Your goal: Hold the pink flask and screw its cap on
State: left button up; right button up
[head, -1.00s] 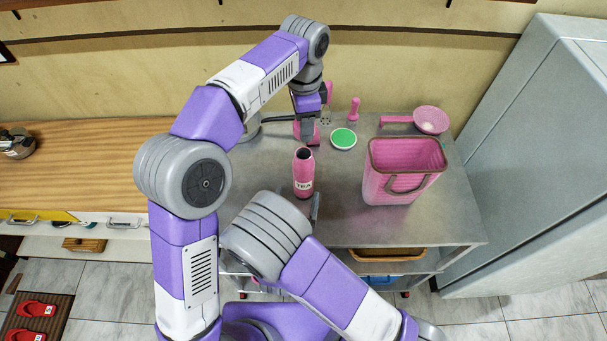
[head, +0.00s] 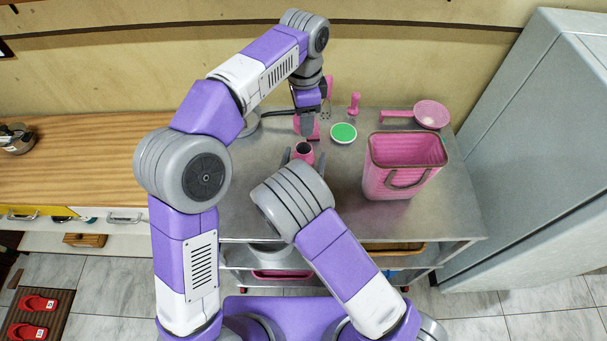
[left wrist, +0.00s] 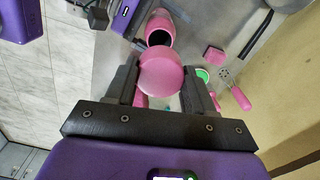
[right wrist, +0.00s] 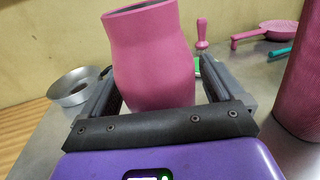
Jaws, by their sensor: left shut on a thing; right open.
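The pink flask (head: 303,148) stands upright and open-topped on the metal table; its mouth shows in the left wrist view (left wrist: 158,30) and its body in the right wrist view (right wrist: 152,55). My right gripper (right wrist: 158,90) is open, with its fingers on either side of the flask body. My left gripper (head: 307,122) is shut on the round pink cap (left wrist: 162,74), which sits between its fingers. It holds the cap behind and above the flask, apart from the mouth. My right arm hides the flask's lower part in the head view.
A pink basket (head: 403,180) stands to the right of the flask. A green-topped round dish (head: 343,132), a pink-handled tool (head: 353,103) and a pink strainer (head: 431,114) lie behind. A grey cabinet (head: 535,150) borders the table's right side.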

jog(key=shift+w, duration=0.25)
jog(key=c, duration=1.5)
pick_arm(q)
send_over(303, 148)
jog(key=shift+f, duration=2.5)
jog(key=shift+f, duration=0.85)
jog(key=shift+f, duration=0.55)
